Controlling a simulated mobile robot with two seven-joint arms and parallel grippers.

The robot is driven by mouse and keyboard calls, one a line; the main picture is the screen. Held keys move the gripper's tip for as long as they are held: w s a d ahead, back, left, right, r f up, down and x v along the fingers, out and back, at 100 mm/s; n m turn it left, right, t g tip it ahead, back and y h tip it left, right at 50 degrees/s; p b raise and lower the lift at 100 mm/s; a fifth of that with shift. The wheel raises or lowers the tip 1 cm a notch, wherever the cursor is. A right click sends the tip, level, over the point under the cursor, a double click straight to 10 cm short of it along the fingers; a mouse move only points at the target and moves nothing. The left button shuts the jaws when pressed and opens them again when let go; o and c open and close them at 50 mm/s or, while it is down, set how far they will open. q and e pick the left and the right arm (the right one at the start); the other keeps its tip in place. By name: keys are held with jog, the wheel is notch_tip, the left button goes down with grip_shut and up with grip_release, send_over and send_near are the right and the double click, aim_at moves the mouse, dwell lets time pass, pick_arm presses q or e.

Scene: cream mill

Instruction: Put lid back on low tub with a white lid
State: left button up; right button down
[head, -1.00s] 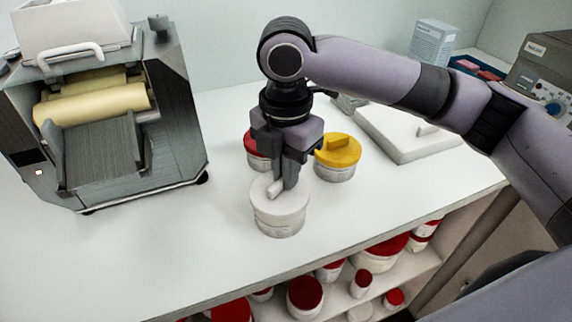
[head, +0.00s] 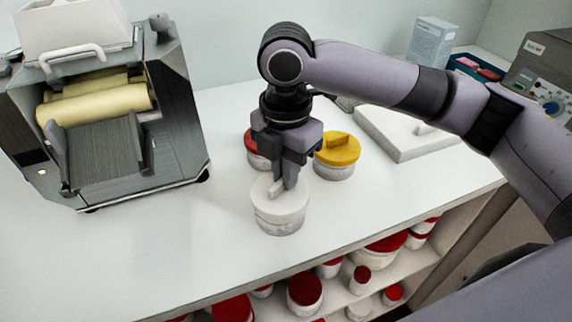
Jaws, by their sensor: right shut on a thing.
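The low tub (head: 279,222) stands upright on the white counter, in the middle of the head view. Its white lid (head: 288,205) sits over the tub's mouth and looks about level; I cannot tell whether it is fully seated. My right gripper (head: 283,184) points down from above and is shut on the raised handle of the white lid. The fingers hide part of the handle. My left gripper is not in view.
A yellow-lidded tub (head: 337,154) and a red-lidded tub (head: 256,150) stand close behind. A roller mill (head: 100,110) is at left, a white slab (head: 405,135) at right. Several red-lidded tubs (head: 304,290) fill the shelf below the counter edge.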

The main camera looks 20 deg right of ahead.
jog(key=shift+f+p, duration=0.4)
jog(key=shift+p, duration=0.8)
dwell(1.2)
jog(key=c, duration=0.7)
grip_release()
jog(key=shift+r+p, duration=0.85)
jog(key=shift+r, duration=1.4)
